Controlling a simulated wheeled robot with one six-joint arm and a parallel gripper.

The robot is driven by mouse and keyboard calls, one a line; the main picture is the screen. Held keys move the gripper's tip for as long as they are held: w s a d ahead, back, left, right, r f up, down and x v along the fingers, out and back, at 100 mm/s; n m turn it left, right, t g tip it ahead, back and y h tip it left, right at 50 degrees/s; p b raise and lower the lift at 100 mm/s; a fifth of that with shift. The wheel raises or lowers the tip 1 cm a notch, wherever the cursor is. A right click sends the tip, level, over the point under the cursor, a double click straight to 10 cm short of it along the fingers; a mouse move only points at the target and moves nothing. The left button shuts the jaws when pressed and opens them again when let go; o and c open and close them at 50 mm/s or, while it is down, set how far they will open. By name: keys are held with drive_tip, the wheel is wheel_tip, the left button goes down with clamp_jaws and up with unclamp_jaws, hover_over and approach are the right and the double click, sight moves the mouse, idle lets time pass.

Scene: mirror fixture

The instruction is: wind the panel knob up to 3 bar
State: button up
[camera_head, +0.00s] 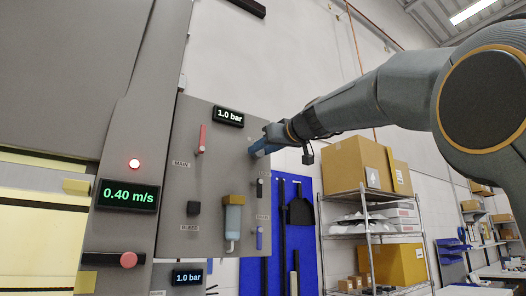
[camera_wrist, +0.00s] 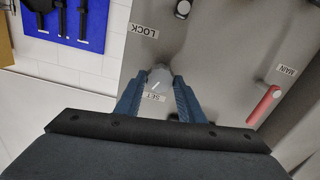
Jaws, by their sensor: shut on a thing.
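The panel knob (camera_wrist: 160,74) is a grey round knob with a white pointer line, beside a label reading SET (camera_wrist: 153,97) in the wrist view. My gripper (camera_wrist: 163,82) is shut on it, with one blue finger on each side. In the head view my gripper (camera_head: 256,149) reaches the right part of the grey panel (camera_head: 212,170) and mostly hides the knob. The display (camera_head: 229,116) at the panel top reads 1.0 bar.
The panel also carries a red MAIN handle (camera_head: 202,140), a black BLEED knob (camera_head: 193,208) and a filter bowl (camera_head: 233,218). A LOCK label (camera_wrist: 144,31) lies near the knob. A lower display (camera_head: 188,277) reads 1.0 bar. Shelves with boxes (camera_head: 362,160) stand right.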

drive_tip(key=shift+d+m+p, duration=0.15)
drive_tip(key=shift+m+p, duration=0.15)
drive_tip(key=shift+m, duration=7)
drive_tip(key=o, duration=1)
drive_tip(key=shift+w, duration=0.1)
drive_tip(key=shift+o, duration=0.2)
drive_tip(key=b+v, duration=0.3)
drive_tip(key=v, duration=0.4)
drive_tip(key=shift+s+d+b, duration=0.25)
drive_tip(key=shift+s+b, duration=0.1)
